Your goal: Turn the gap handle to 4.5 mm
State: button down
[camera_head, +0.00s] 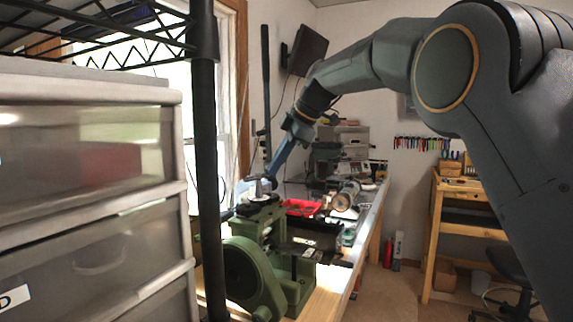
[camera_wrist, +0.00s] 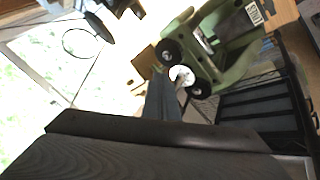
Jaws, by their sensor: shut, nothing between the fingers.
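The green rolling mill (camera_head: 250,268) stands on the near end of the bench, with a large round wheel housing at its front. On its top is a small grey metal part (camera_head: 259,188), which seems to be the gap handle; its scale is too small to read. My gripper (camera_head: 268,176) reaches down from the upper right to just above this top part. In the wrist view the mill (camera_wrist: 235,60) shows at the upper right, with black round knobs and a pale disc (camera_wrist: 181,75). My shut gripper (camera_wrist: 162,78) points toward the disc; whether they touch I cannot tell.
A plastic drawer unit (camera_head: 90,190) and a black shelf post (camera_head: 208,160) stand close on the left. Behind the mill the bench holds a red tray (camera_head: 302,207) and several tools. A wooden workbench (camera_head: 455,230) is at the right. The floor between is open.

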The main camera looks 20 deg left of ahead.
jog(key=shift+w, duration=0.1)
dwell(0.6)
jog(key=w+d+r+b, duration=0.1)
jog(key=d+r+b, duration=0.2)
jog(key=d+r, duration=0.6)
jog(key=s+d+f+m+h, duration=0.2)
jog(key=d+f+m, duration=0.5)
jog(key=d+f, duration=0.45)
jog(key=s+d+f+m+h, duration=0.1)
jog(key=d+f+m+h, duration=0.1)
jog(key=d+f+m, duration=0.75)
jog(key=s+d+f+m+h, duration=0.1)
jog(key=s+d+f+m, duration=0.1)
jog(key=s+d+f, duration=0.4)
jog(key=s+d+f+m, duration=0.3)
jog(key=s+d+f, duration=0.3)
jog(key=s+f, duration=0.4)
jog(key=s+d+f+m+g+h, duration=0.1)
jog(key=s+d+f+m, duration=0.2)
jog(key=s, duration=0.9)
jog(key=d+f, duration=0.3)
jog(key=f, duration=0.2)
jog(key=shift+s+h, duration=0.2)
jog(key=shift+h, duration=0.1)
